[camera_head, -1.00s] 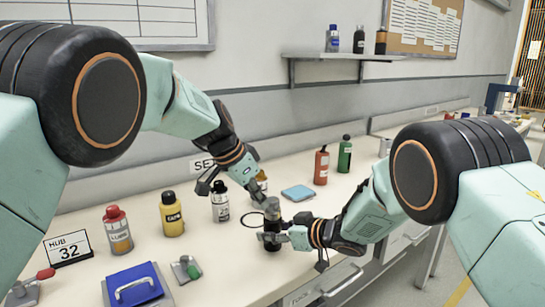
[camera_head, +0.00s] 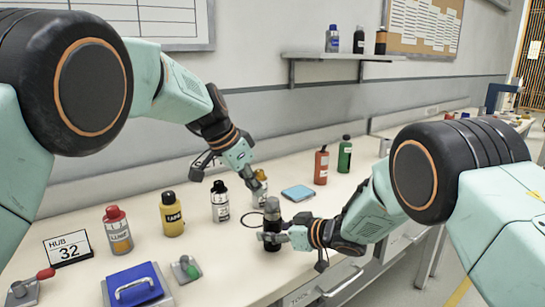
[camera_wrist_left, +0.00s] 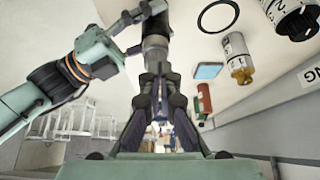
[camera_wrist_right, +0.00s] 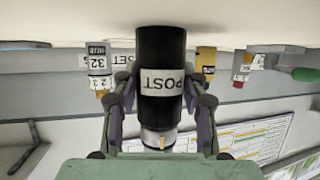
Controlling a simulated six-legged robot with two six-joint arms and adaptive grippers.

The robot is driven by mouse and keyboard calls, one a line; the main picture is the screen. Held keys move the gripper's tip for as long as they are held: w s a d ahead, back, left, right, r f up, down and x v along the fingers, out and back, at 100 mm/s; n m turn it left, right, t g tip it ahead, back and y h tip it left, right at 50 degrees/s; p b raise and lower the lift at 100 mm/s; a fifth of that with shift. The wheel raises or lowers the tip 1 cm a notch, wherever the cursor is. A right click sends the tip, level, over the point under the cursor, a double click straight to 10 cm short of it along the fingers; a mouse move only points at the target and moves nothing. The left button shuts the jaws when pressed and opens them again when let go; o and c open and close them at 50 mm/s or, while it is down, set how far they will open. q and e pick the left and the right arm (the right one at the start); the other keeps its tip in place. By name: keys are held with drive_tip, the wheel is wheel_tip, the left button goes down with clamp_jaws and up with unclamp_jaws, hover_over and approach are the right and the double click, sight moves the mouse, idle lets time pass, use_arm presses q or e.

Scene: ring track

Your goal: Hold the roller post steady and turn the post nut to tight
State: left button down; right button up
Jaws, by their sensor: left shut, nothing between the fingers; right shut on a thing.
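The roller post (camera_head: 271,225) is a dark upright cylinder near the front edge of the bench, with a grey nut (camera_head: 272,205) on top. Its white POST label (camera_wrist_right: 161,83) shows in the right wrist view. My right gripper (camera_head: 272,240) is shut around the lower part of the post. My left gripper (camera_head: 252,184) is shut and empty, above and to the left of the nut, apart from it. In the left wrist view its closed fingers (camera_wrist_left: 158,75) point toward the post (camera_wrist_left: 155,32). How tight the nut is cannot be seen.
A black ring (camera_head: 252,219) lies left of the post. A blue pad (camera_head: 298,193) lies behind right.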

use_arm(q)
wheel_tip(320, 180, up, 3)
drive_tip(key=shift+r, duration=0.1)
idle(0.4)
use_arm(e)
drive_tip(key=o, duration=1.4)
drive_tip(key=shift+o, duration=0.2)
drive_tip(key=shift+d, duration=0.1)
